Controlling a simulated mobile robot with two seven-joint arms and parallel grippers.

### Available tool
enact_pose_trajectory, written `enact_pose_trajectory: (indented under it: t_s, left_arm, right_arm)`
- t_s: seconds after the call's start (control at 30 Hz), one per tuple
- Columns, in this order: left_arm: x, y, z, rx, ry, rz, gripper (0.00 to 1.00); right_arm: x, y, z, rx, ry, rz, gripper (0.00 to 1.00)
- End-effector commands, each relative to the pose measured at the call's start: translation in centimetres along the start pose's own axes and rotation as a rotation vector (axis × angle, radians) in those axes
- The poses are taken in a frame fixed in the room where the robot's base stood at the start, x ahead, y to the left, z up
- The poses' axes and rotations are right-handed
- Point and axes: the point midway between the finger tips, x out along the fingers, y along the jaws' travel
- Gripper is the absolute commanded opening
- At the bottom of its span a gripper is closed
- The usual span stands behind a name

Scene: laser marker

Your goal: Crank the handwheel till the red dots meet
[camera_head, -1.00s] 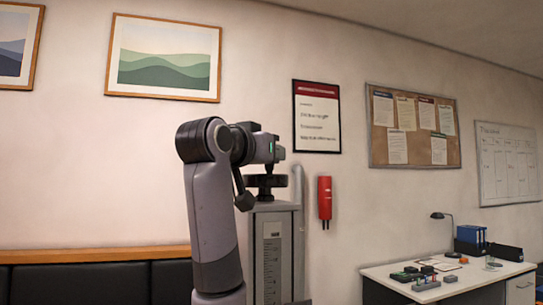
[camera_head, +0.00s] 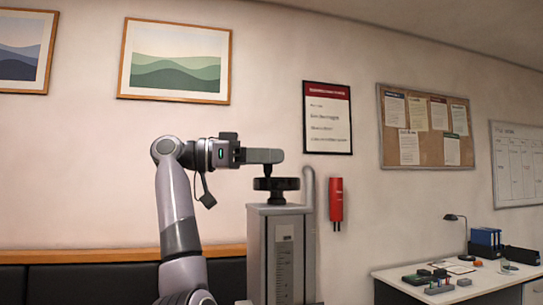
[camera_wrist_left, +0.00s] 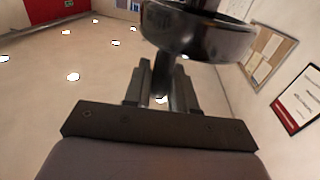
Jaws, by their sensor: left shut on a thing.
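The black handwheel (camera_head: 276,187) sits on top of the grey marker column (camera_head: 290,215), which has a vertical scale on its front. In the left wrist view the wheel's dark rim (camera_wrist_left: 200,37) fills the top middle. My left gripper (camera_head: 272,156) reaches in from the left just above the wheel. In the left wrist view its fingers (camera_wrist_left: 162,88) are shut on a dark crank handle (camera_wrist_left: 169,82) beside the rim. I see no red dots in either view. My right gripper is not in view.
A grey pipe (camera_head: 308,200) rises beside the column's right side. A red wall-mounted extinguisher (camera_head: 336,200) hangs to its right. A white desk (camera_head: 400,274) with small items stands at the lower right. A black bench (camera_head: 75,282) runs along the wall at left.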

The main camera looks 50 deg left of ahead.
Motion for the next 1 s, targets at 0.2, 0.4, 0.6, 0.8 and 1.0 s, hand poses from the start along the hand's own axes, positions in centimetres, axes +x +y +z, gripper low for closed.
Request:
enact_pose_trajectory:
  t_s: [0.2, 0.4, 0.6, 0.8, 1.0]
  left_arm:
    - [-0.38, -0.4, -0.11, -0.003, 0.002, 0.138, 0.0]
    - [-0.55, -0.62, -0.12, -0.001, 0.002, 0.234, 0.0]
    - [-0.63, -0.78, -0.12, 0.0, 0.002, 0.31, 0.0]
    - [-0.71, -0.91, -0.12, 0.0, 0.002, 0.368, 0.0]
    - [-0.73, -1.03, -0.08, 0.0, 0.001, 0.403, 0.0]
  right_arm:
    - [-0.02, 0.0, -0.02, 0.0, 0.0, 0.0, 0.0]
    - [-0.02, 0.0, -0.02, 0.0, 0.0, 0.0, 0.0]
    - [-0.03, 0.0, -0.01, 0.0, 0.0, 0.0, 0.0]
    - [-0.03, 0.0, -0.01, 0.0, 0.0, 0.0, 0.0]
    - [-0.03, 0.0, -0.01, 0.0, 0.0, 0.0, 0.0]
